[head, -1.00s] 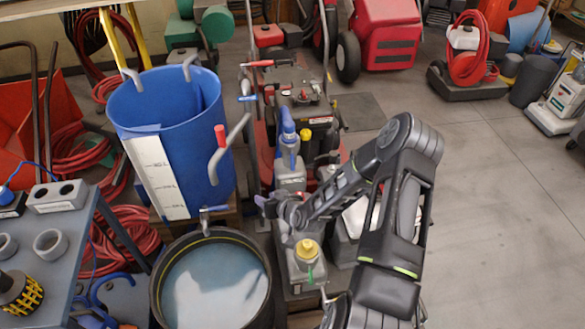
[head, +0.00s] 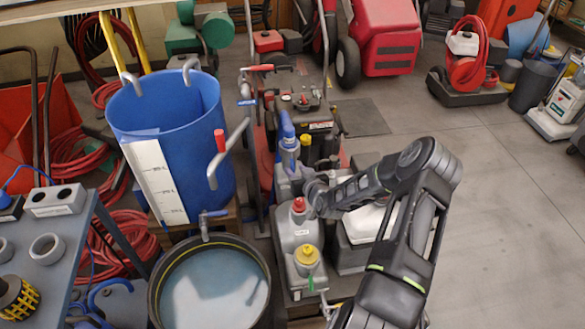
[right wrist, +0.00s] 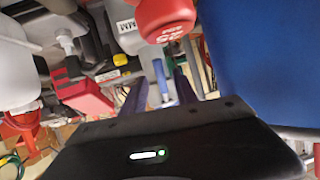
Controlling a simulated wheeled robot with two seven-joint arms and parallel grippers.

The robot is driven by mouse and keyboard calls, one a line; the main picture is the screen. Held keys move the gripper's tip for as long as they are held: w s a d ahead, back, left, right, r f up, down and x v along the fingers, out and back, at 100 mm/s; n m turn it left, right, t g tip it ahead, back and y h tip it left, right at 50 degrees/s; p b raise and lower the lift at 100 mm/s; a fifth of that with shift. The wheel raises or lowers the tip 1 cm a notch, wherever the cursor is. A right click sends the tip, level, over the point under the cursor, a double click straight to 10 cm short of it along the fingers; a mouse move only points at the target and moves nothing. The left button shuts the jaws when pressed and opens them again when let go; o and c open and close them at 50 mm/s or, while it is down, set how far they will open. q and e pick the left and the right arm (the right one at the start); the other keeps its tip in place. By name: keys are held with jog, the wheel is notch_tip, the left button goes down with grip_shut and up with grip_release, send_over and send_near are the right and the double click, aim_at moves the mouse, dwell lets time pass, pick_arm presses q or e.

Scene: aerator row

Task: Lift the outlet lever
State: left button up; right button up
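My left gripper is out of view.
A grey jug with a red cap (head: 298,205) and a yellow-capped container (head: 307,257) stand near my right gripper. A red part (right wrist: 165,18) looms close in the wrist view. A grey bench (head: 65,235) is at left; open floor (head: 500,220) lies right.

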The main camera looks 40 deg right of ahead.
aim_at(293, 168)
jog(key=x, duration=0.4)
grip_shut()
dwell(0.4)
dwell(1.0)
